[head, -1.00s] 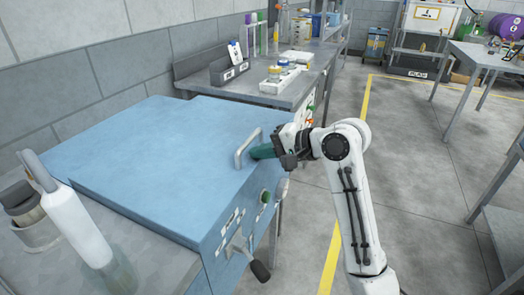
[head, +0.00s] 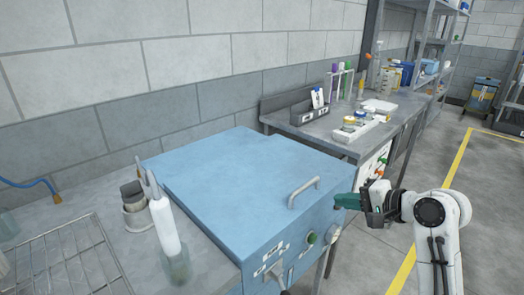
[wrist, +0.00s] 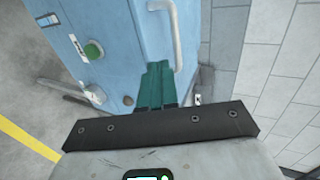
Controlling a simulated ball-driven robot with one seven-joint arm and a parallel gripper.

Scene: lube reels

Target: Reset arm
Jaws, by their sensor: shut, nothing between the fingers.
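My gripper (head: 340,201) has green fingers that are shut with nothing between them. In the head view it is at the right front corner of a blue cabinet (head: 240,175), just right of the cabinet's lid handle (head: 304,191). In the wrist view the shut fingers (wrist: 156,72) point toward the blue cabinet (wrist: 120,40), with the handle (wrist: 178,35) close beside them on the right. I cannot tell whether the fingers touch the cabinet. My arm is bent, extending from the lower right.
A white bottle (head: 164,222) stands left of the cabinet, near a wire rack (head: 65,262). A bench behind holds a white tray (head: 352,130) and tubes. A green button (head: 311,238) and a lever are on the cabinet front. Open floor lies right, around the yellow line (head: 404,270).

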